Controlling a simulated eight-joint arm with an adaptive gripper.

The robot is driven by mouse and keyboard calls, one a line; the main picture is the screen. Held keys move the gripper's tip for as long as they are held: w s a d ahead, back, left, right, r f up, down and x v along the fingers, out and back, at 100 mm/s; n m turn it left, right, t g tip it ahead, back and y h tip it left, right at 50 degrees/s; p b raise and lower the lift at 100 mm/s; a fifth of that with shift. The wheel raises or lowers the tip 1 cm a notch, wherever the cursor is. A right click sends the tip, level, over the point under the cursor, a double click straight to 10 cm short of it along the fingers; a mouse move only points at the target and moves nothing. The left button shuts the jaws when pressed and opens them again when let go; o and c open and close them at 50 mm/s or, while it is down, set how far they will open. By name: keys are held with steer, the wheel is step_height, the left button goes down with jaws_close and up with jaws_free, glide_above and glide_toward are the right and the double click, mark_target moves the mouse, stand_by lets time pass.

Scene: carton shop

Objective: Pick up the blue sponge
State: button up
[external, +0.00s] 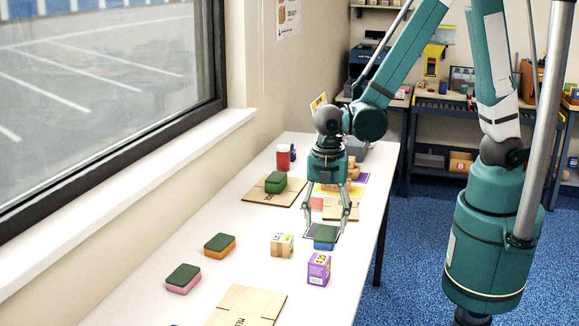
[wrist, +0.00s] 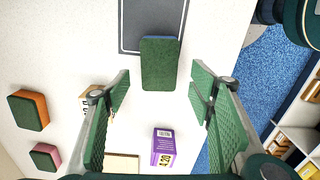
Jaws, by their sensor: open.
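The blue sponge (external: 324,243) has a dark green top and a blue body. It lies flat near the right edge of the white table, overlapping a dark grey, outlined mat. In the wrist view the blue sponge (wrist: 160,64) shows mostly its green top, with a blue strip along its far side. My gripper (external: 328,226) points down above the sponge, with its fingers apart. In the wrist view my gripper (wrist: 161,88) has a green-padded finger on each side, and nothing is held between them. The height of the fingertips over the sponge is hard to tell.
A purple box (external: 319,269) and a tan box (external: 282,245) stand close by. An orange sponge (external: 219,245) and a pink sponge (external: 183,279) lie to the left. A green sponge (external: 276,182) rests on cardboard farther back. The table's right edge is near.

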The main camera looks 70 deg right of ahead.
mark_target(325, 234)
steer(key=shift+f, duration=0.15)
steer(key=shift+a+f+b, duration=0.1)
steer(key=shift+f+b, duration=0.3)
steer(key=shift+f, duration=2)
steer(key=c, duration=0.7)
steer(key=shift+c, duration=0.2)
